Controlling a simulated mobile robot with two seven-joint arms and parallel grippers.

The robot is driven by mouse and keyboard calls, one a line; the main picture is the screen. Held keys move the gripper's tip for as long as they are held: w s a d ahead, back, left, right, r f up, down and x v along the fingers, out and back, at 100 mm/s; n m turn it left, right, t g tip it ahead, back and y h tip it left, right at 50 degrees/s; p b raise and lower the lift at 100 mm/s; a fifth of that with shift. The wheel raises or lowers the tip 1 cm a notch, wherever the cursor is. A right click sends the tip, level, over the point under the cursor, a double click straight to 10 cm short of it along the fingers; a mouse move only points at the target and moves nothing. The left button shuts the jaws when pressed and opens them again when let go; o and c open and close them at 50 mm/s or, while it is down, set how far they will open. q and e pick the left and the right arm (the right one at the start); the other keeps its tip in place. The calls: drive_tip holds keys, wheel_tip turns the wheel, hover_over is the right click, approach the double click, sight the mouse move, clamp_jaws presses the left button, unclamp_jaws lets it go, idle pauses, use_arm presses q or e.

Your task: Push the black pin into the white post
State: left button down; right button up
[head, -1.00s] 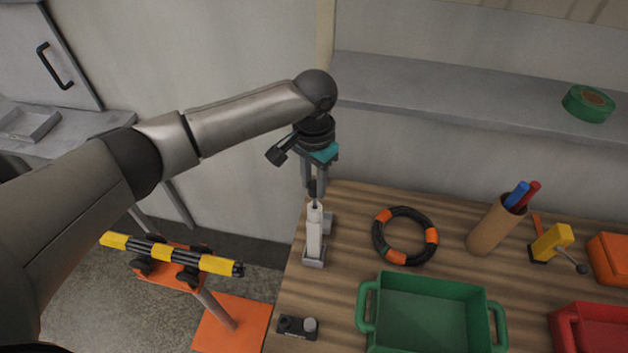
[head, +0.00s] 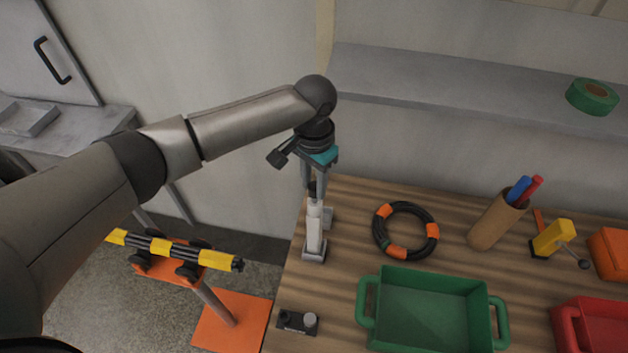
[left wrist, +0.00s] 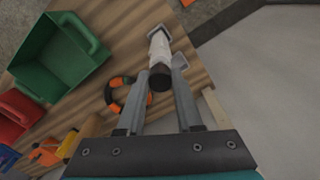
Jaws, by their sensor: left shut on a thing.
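The white post (head: 314,230) stands upright on a square foot near the left edge of the wooden table. My left gripper (head: 313,188) points down right above it, shut on the black pin (head: 312,190). The pin's lower end is at the top of the post, and I cannot tell how deep it sits. In the left wrist view the dark round head of the pin (left wrist: 160,79) shows between the fingertips, in line with the white post (left wrist: 159,48) beyond. My right gripper is not in view.
A black and orange hose ring (head: 405,231) lies right of the post. A green bin (head: 362,308), a brown pen cup (head: 494,224) and a yellow tool (head: 552,238) stand farther right. A small black block (head: 291,322) is in front. A grey shelf (head: 450,86) runs behind.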

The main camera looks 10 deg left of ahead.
sight(314, 186)
use_arm(q)
drive_tip(key=shift+f+b, duration=0.55)
drive_tip(key=shift+f, duration=0.75)
drive_tip(key=c, duration=0.5)
unclamp_jaws()
wheel_tip(314, 186, up, 15)
drive_tip(key=shift+r+b, duration=0.2)
drive_tip(key=shift+b, duration=0.2)
